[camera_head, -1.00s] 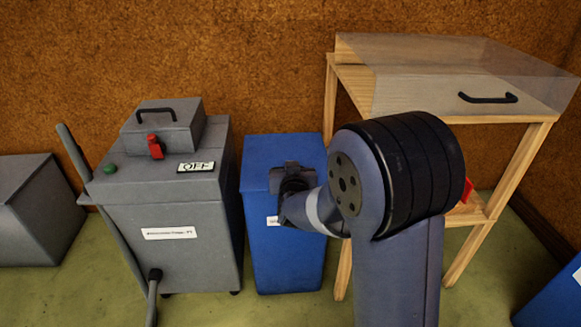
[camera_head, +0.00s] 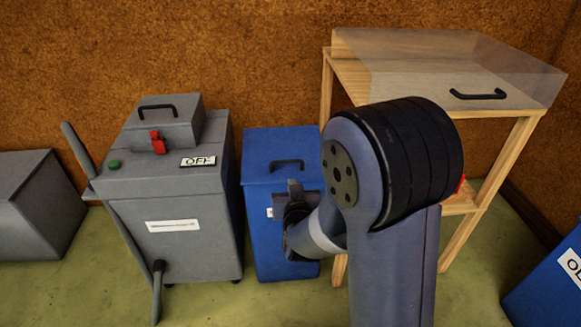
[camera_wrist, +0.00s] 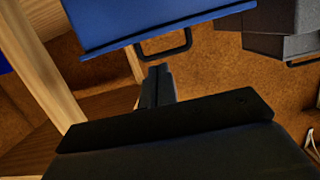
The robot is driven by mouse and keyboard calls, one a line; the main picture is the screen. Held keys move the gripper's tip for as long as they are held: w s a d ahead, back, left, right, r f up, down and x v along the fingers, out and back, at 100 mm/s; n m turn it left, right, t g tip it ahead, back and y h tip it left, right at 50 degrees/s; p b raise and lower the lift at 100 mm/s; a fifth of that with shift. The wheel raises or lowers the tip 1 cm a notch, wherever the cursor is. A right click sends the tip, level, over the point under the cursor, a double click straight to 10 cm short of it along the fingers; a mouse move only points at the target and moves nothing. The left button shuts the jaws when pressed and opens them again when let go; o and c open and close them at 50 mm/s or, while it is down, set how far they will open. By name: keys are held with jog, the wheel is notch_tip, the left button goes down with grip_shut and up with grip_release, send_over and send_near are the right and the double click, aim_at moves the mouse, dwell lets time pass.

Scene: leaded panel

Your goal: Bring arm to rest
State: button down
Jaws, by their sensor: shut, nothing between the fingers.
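My arm (camera_head: 395,250) rises in the front right of the head view, bent at its large dark joint. My gripper (camera_head: 294,190) is small there, in front of the blue bin (camera_head: 262,230), and partly hidden behind my own wrist. In the wrist view, my gripper's fingers (camera_wrist: 157,82) are shut together with nothing between them. The blue bin's black handle (camera_wrist: 168,48) shows just past the fingertips, and the fingers look apart from it.
A grey machine (camera_head: 180,235) with a lever, red latch and OFF label stands left of the bin. A wooden stand (camera_head: 505,180) with a clear cover (camera_head: 450,65) stands right, behind my arm. A grey box (camera_head: 35,210) is far left, another blue bin (camera_head: 555,285) far right.

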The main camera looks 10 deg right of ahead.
dwell(0.4)
notch_tip(320, 180, up, 5)
jog(key=b, duration=0.1)
send_over(290, 177)
jog(key=shift+f, duration=0.2)
jog(key=shift+s+a+f+b, duration=0.1)
jog(key=shift+f+b, duration=0.25)
jog(key=shift+f, duration=0.85)
